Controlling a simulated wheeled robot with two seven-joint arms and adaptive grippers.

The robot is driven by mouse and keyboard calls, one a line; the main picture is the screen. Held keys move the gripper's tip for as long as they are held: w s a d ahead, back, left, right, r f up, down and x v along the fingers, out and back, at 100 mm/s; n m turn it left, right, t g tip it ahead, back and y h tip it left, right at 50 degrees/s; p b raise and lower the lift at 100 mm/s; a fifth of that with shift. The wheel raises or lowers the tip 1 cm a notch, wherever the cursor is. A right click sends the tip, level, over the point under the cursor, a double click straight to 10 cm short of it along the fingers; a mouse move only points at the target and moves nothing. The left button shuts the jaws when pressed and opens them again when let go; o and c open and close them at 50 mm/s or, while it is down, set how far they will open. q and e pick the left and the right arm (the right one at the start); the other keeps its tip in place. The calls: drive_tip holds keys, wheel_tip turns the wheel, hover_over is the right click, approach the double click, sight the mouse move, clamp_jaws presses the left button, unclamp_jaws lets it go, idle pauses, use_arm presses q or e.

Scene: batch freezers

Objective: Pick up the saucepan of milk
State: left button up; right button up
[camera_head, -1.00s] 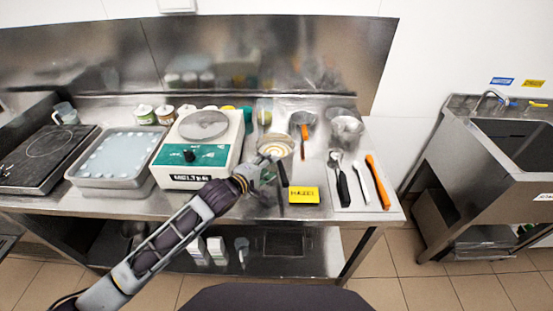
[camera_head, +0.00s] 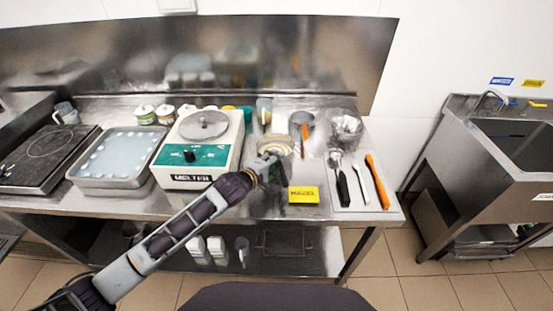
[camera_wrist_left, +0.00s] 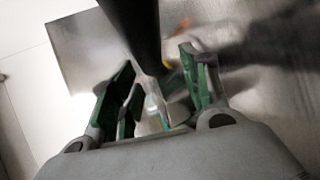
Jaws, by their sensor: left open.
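The saucepan of milk (camera_head: 275,143) stands on the steel counter, right of the melter. Its round rim and pale contents show in the head view, partly covered by my left gripper. My left gripper (camera_head: 268,165) is at the near side of the pan, where the handle is. In the left wrist view a black handle (camera_wrist_left: 138,28) comes in from the top and narrows to a bright metal part between the fingers. My left gripper (camera_wrist_left: 158,92) is open there, its green-padded fingers on both sides. I cannot tell whether they touch it. My right gripper is out of view.
The melter (camera_head: 195,177) stands close on the left of the pan. A yellow label block (camera_head: 303,195) lies just to the right in front. An orange-handled pan (camera_head: 302,123) and a metal bowl (camera_head: 346,128) stand behind right. A tray (camera_head: 350,204) holds several utensils.

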use_arm(q)
clamp_jaws()
drive_tip(key=shift+r, duration=0.2)
drive_tip(key=shift+w, duration=0.1)
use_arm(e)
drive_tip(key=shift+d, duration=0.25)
use_arm(q)
drive_tip(key=shift+r, duration=0.1)
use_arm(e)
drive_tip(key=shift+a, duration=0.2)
